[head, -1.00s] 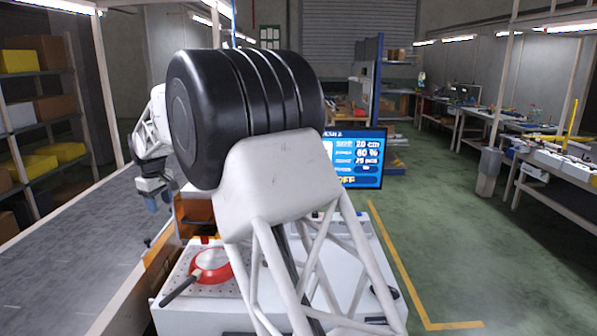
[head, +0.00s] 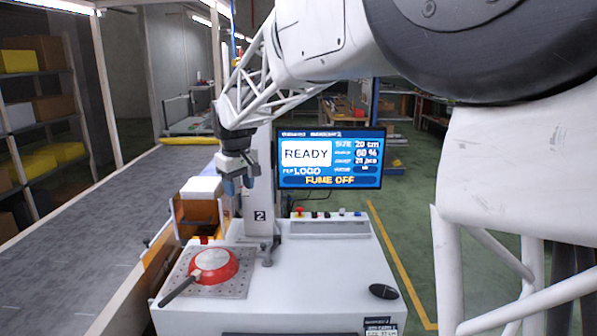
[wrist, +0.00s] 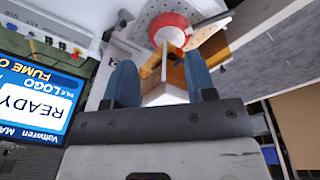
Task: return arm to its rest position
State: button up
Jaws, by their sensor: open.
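My gripper (head: 238,186) hangs in the air, left of the screen and above the back part of the white machine. Its two blue fingers are apart and empty in the wrist view (wrist: 162,82). My arm arches in from the upper right of the head view. A red pan (head: 229,272) with a pale round underside and a dark handle lies on the perforated plate (head: 238,290), below and in front of my gripper. The pan (wrist: 170,21) also shows beyond the fingers in the wrist view.
The screen (head: 331,158) reads READY and FUME OFF, close to the gripper's right. A white column (head: 264,190) stands behind the plate. An orange-sided box (head: 198,210) stands below left of the gripper. The conveyor (head: 90,225) on the left looks bare.

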jog(key=s+d+m, duration=0.5)
jog(key=s+d, duration=1.5)
jog(key=d, duration=0.3)
jog(key=s+d+f+m, duration=0.1)
jog(key=s+d+f, duration=0.2)
jog(key=s, duration=0.4)
jog(key=s+d+f+m, duration=0.1)
jog(key=s+d+f, duration=0.2)
jog(key=s, duration=0.4)
jog(key=s+d+f+m+t, duration=0.1)
jog(key=s+d+f+m, duration=0.1)
jog(key=s+d, duration=0.3)
jog(key=shift+s+f, duration=0.5)
jog(key=shift+s, duration=0.85)
